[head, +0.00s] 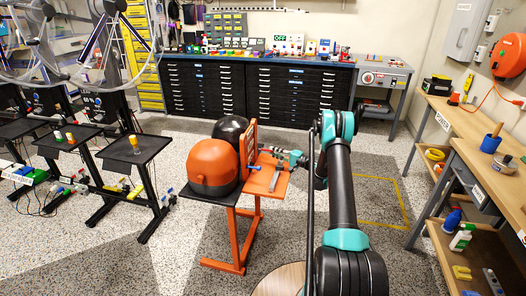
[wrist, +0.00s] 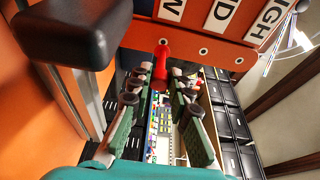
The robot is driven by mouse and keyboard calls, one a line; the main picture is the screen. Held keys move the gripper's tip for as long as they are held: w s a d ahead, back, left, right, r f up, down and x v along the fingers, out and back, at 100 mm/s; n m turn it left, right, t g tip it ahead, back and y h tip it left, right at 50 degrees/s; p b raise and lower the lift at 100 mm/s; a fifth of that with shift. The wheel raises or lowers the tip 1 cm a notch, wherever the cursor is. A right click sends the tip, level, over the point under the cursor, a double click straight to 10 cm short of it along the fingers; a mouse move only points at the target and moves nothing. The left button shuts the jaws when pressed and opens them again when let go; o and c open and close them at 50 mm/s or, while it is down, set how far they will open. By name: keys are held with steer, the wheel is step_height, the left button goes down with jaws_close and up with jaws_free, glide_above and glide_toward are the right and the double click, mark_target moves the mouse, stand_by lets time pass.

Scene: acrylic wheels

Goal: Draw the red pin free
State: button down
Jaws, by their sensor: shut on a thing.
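The red pin (wrist: 160,62) shows in the wrist view, its upper end against the orange labelled panel (wrist: 215,35). My gripper (wrist: 158,84) has a teal finger on either side of the pin and is shut on it. Whether the pin still sits in a hole in the panel is hard to tell. In the head view my gripper (head: 282,156) reaches in from the right to the upright panel (head: 250,148) of the orange stand (head: 238,226). The pin is too small to make out there.
An orange dome (head: 212,165) and a black dome (head: 229,128) stand left of the panel. A dark block (wrist: 75,30) is close at upper left in the wrist view. A wooden bench (head: 470,135) runs along the right; speckled floor lies between.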

steer(key=shift+s+d, duration=0.3)
steer(key=shift+d, duration=0.65)
steer(key=shift+s+d, duration=0.3)
steer(key=shift+d, duration=0.6)
